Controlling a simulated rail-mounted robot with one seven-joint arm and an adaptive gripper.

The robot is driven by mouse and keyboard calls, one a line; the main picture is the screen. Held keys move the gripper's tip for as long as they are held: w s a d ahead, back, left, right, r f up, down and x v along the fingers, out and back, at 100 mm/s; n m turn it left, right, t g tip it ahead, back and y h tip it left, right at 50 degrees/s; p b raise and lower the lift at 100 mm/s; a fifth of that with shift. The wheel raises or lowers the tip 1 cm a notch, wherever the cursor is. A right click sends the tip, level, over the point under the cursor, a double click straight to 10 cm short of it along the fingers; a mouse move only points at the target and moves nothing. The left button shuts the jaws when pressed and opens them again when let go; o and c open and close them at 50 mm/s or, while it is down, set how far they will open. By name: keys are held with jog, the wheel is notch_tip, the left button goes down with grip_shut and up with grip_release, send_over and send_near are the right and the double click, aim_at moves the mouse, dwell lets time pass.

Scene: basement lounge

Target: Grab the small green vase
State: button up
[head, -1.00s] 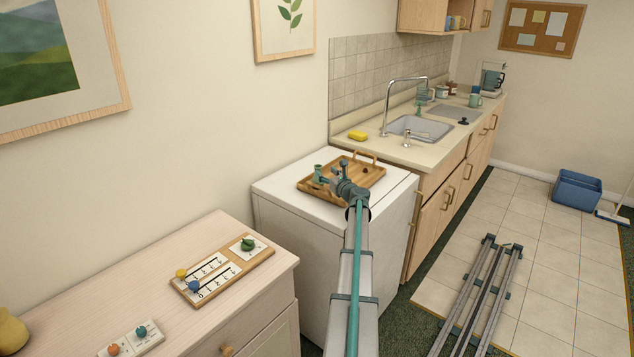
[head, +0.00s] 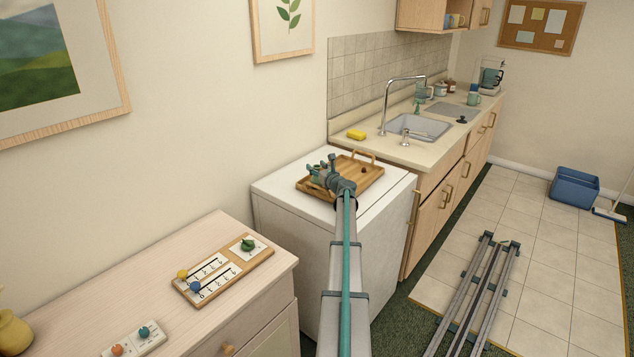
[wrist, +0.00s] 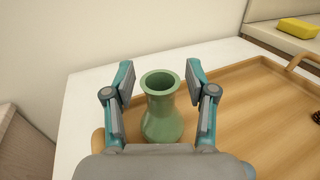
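The small green vase (wrist: 162,117) stands upright on the left part of the wooden tray (wrist: 232,95), seen in the wrist view. It has a round open mouth and a wider body. My gripper (wrist: 160,80) is open, with one finger on each side of the vase's neck and a gap visible on both sides. In the head view my gripper (head: 323,167) is over the left part of the tray (head: 362,180), and the vase is mostly hidden there by the gripper.
The tray sits on a white appliance top (head: 285,187) against the wall. A dark pinecone-like object (wrist: 315,117) lies on the tray's right side. A yellow sponge (head: 356,134) is on the counter beyond. A wooden dresser (head: 120,280) stands at the left.

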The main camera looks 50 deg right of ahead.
grip_shut()
dwell(0.3)
